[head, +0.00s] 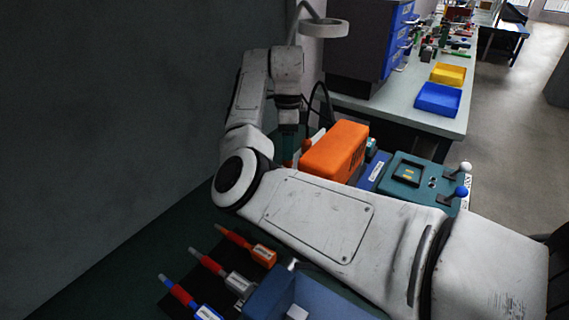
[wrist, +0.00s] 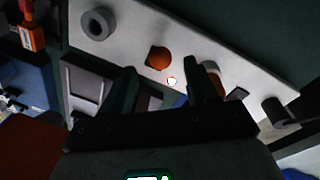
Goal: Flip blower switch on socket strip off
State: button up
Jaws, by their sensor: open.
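In the wrist view a pale, long panel (wrist: 128,45) crosses the picture, possibly the socket strip. It bears an orange knob (wrist: 159,58), a grey ring-shaped part (wrist: 97,24) at the left and a dark cylinder (wrist: 274,110) at the right. A small bright spot (wrist: 172,81) lies just below the orange knob. I cannot tell which part is the blower switch. My gripper (wrist: 163,80) is open and empty, its dark fingers pointing at the panel. A second orange part behind the right finger is partly hidden. In the head view my gripper is mostly hidden at the back.
An orange box (head: 335,150) and a teal device (head: 415,176) with ball-topped levers stand right of my gripper. Several labelled tools, one of them orange (head: 262,254), lie in front. A blue bin (head: 268,296) is nearby. The wall (head: 110,120) closes the left side.

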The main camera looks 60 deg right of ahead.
aim_at(287, 162)
jog(key=f, duration=0.5)
jog(key=shift+s+a+f, duration=0.15)
jog(key=shift+a+f, duration=0.1)
jog(key=shift+f, duration=0.1)
jog(key=shift+c, duration=0.2)
grip_shut()
